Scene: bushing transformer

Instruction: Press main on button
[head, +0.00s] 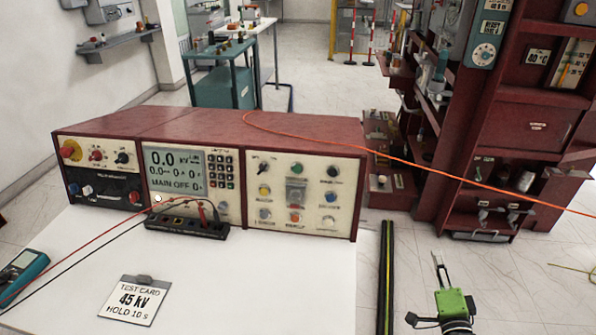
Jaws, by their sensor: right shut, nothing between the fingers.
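The red control console (215,122) stands on the white table. Its right panel (280,177) carries several coloured knobs and buttons, among them a green one (296,168) at the top and a red one (294,218) at the bottom. Their labels are too small to read, so I cannot tell which is main on. The screen (173,170) shows 0.0 kV and MAIN OFF. My right gripper (437,258), with a green body, is shut and empty, to the right of the table and clear of the console. My left gripper is not in view.
A test card (135,300) reading 45 kV, HOLD 10 s lies on the table (270,285). A black terminal block (188,226) with red and black leads sits before the console. An orange cable (400,160) runs from the console's top toward the red cabinet (500,110).

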